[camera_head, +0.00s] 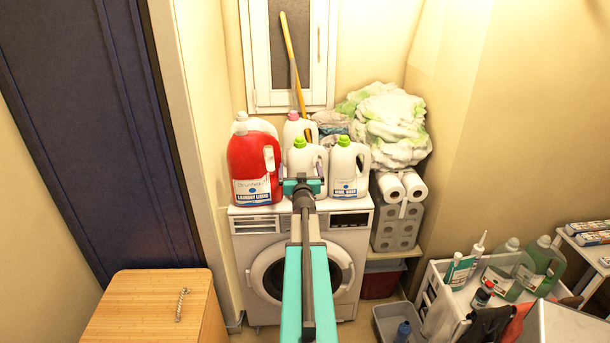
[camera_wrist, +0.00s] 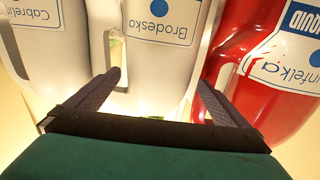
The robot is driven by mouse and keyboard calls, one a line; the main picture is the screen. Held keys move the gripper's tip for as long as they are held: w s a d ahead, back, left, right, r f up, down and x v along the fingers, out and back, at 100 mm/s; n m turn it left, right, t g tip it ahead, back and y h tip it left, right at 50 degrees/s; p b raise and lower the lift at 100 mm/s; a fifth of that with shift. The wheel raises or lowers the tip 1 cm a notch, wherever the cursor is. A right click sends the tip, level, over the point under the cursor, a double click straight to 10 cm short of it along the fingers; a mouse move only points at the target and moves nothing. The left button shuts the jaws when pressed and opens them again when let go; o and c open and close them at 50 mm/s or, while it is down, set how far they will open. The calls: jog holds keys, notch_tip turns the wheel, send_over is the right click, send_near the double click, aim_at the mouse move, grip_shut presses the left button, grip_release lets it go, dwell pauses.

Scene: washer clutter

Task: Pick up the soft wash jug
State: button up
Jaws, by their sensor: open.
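Two white jugs with green caps stand on the washing machine (camera_head: 240,222): a middle jug (camera_head: 300,160) and a right jug (camera_head: 345,168). The right jug's label ends in "WASH". My gripper hides the middle jug's label in the head view, so I cannot tell for sure which is the soft wash jug. In the wrist view the middle jug (camera_wrist: 160,65), labelled "Brodeska", appears upside down ahead of the fingers. My gripper (camera_wrist: 159,78) is open and empty, its fingers spread toward that jug's two sides. In the head view my gripper (camera_head: 303,184) is in front of it.
A red laundry liquid jug (camera_head: 250,160) stands close on the left, near one finger in the wrist view. A pink-capped white jug (camera_head: 294,128) and another white jug (camera_head: 255,124) stand behind. Paper rolls (camera_head: 400,187) and heaped cloths (camera_head: 388,122) are at right.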

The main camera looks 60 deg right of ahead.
jog(key=shift+p+x, duration=0.35)
jog(key=shift+x, duration=0.95)
jog(key=shift+c, duration=0.5)
jog(key=c, duration=1.8)
jog(key=shift+r, duration=0.15)
jog(key=shift+c, duration=1)
jog(key=shift+r, duration=0.15)
